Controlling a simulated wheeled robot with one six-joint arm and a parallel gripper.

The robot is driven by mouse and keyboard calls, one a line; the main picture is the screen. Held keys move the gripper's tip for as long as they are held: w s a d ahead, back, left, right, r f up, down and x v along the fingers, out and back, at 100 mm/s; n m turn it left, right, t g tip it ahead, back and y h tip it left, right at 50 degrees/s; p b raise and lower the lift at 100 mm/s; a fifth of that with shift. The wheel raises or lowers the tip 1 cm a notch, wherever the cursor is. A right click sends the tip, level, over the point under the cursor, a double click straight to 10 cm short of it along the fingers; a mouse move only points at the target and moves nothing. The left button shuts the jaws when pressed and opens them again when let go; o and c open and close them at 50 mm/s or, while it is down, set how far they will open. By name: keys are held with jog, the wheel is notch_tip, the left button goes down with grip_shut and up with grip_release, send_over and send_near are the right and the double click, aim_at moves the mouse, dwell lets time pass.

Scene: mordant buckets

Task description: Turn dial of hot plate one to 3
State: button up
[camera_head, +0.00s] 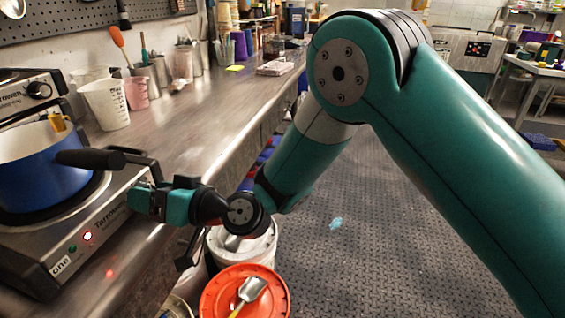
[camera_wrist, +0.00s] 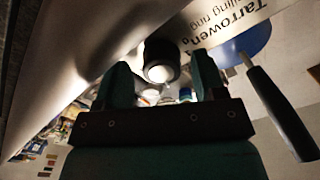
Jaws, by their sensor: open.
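Hot plate one (camera_head: 62,266) is the near steel hot plate at the left, with "ONE" on its front and a red lamp lit. A blue pot (camera_head: 40,168) stands on it, its black handle (camera_head: 90,159) reaching right. My gripper (camera_head: 143,196) is at the right part of the plate's front and hides the dial in the head view. In the wrist view, the dark round dial (camera_wrist: 161,60) shows between the two open fingers of my gripper (camera_wrist: 162,66). Contact with the dial cannot be told. The dial's setting cannot be read.
A second hot plate (camera_head: 30,95) with a black knob stands behind. A white jug (camera_head: 106,104) and a pink beaker (camera_head: 137,93) are on the bench. Below my gripper are a white bucket (camera_head: 243,250) and an orange lid (camera_head: 220,297) with a scoop.

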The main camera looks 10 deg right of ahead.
jog(key=n+p, duration=0.1)
jog(key=n, duration=0.3)
jog(key=shift+r, duration=0.15)
jog(key=n+p, duration=0.2)
jog(key=n, duration=0.1)
jog(key=shift+r+n, duration=0.1)
jog(key=shift+n, duration=0.3)
jog(key=b+v, duration=1.5)
jog(key=v, duration=0.2)
jog(key=s+d+r+g+h+p, duration=0.2)
jog(key=s+r+p, duration=0.3)
jog(key=r+p, duration=0.3)
jog(key=s+d+r+g+h+p, duration=0.3)
jog(key=r+p, duration=0.4)
jog(key=p, duration=0.4)
jog(key=shift+s+r+m+g+h+p, duration=0.4)
jog(key=shift+s+g+h, duration=0.1)
jog(key=shift+s+g, duration=0.45)
jog(key=shift+d, duration=0.1)
